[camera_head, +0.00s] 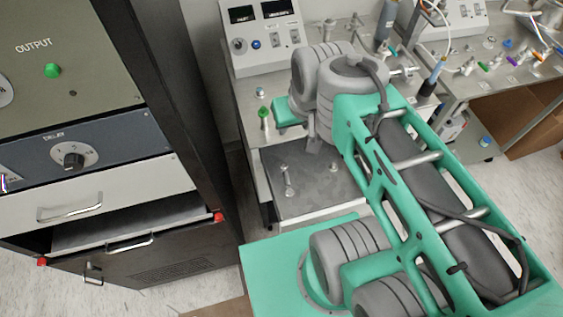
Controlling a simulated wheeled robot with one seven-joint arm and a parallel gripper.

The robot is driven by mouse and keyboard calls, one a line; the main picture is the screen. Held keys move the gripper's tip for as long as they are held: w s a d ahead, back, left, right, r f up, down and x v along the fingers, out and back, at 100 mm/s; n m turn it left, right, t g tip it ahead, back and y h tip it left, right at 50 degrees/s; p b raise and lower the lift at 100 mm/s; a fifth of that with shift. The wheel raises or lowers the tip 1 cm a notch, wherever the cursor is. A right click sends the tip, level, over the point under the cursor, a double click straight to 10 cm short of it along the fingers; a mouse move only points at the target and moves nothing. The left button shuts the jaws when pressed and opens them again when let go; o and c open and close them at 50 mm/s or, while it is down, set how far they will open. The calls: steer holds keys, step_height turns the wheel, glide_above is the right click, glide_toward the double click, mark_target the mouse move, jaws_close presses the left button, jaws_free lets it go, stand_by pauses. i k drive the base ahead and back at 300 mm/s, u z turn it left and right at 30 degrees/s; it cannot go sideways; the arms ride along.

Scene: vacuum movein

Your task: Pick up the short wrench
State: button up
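I cannot pick out the short wrench with certainty. A small slender grey metal piece (288,181) is on the lower shelf of the cart (310,205), and a smaller one (333,167) lies to its right. They are too small to tell whether either is a wrench. My teal and grey arm fills the right half and bends over the cart.
A dark cabinet with an OUTPUT panel (60,60) stands at left, with a white drawer (110,200) above a slot. A white instrument box (262,38) and a green-topped item (263,112) are on the cart. A cluttered bench (460,85) and cardboard box (530,115) stand at right.

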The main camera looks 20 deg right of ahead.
mark_target(285, 174)
steer(key=u, duration=3)
steer(key=k, duration=0.95)
steer(key=u, duration=0.3)
